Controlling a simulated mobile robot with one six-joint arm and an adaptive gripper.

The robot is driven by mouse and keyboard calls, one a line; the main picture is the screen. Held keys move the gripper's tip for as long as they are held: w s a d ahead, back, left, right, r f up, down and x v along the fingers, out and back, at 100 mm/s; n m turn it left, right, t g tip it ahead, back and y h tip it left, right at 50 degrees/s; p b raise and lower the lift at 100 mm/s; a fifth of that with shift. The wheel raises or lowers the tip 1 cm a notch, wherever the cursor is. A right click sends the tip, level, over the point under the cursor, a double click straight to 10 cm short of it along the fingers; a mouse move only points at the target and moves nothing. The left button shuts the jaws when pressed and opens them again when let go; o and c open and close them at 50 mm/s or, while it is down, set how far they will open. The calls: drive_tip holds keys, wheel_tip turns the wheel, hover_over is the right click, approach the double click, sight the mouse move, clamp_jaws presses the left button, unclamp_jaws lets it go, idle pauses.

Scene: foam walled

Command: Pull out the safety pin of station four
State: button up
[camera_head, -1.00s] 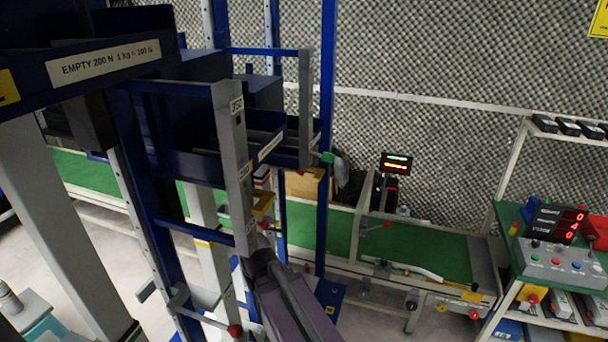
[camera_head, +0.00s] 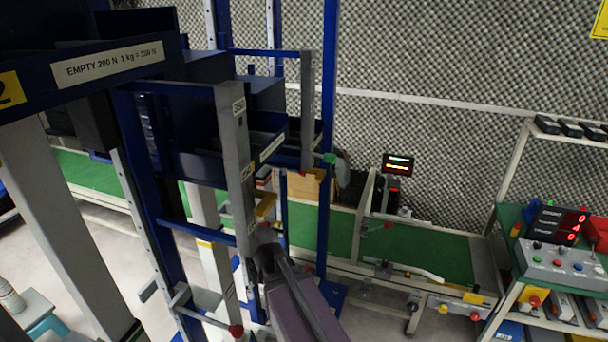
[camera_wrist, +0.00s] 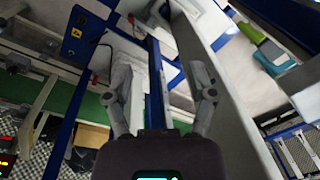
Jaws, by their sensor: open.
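My gripper (camera_wrist: 158,78) is open in the wrist view, its two grey fingers spread with nothing held between them. A blue upright and a white panel lie beyond the fingers. In the head view my wrist is beside the near grey post (camera_head: 236,150) of a blue frame, and the fingers are not clear there. A red knob (camera_head: 236,330) sits low on this frame, and a green knob (camera_head: 329,158) sits on the far blue upright. I cannot tell which station is four, or which part is its safety pin.
A blue bin (camera_head: 110,70) labelled "EMPTY 200 N" hangs at upper left, beside a yellow plate marked 2. A green-topped bench (camera_head: 440,255) runs behind the frame. A control box (camera_head: 560,262) with a red display stands at right. Posts and rails crowd my wrist.

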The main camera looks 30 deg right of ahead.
drive_tip(key=w+d+r+m+t+y, duration=0.25)
drive_tip(key=w+d+m, duration=0.25)
drive_tip(key=w, duration=0.3)
drive_tip(key=m+t+y+p, duration=0.25)
drive_tip(key=m+t, duration=0.75)
drive_tip(key=m, duration=0.5)
approach(305, 173)
drive_tip(key=s+d, duration=0.2)
drive_tip(key=shift+y, duration=0.4)
drive_tip(key=shift+w+f, duration=0.1)
drive_tip(key=b+x, duration=0.4)
drive_tip(key=x, duration=0.9)
drive_tip(key=shift+w+a, duration=0.15)
drive_tip(key=shift+w, duration=0.15)
clamp_jaws()
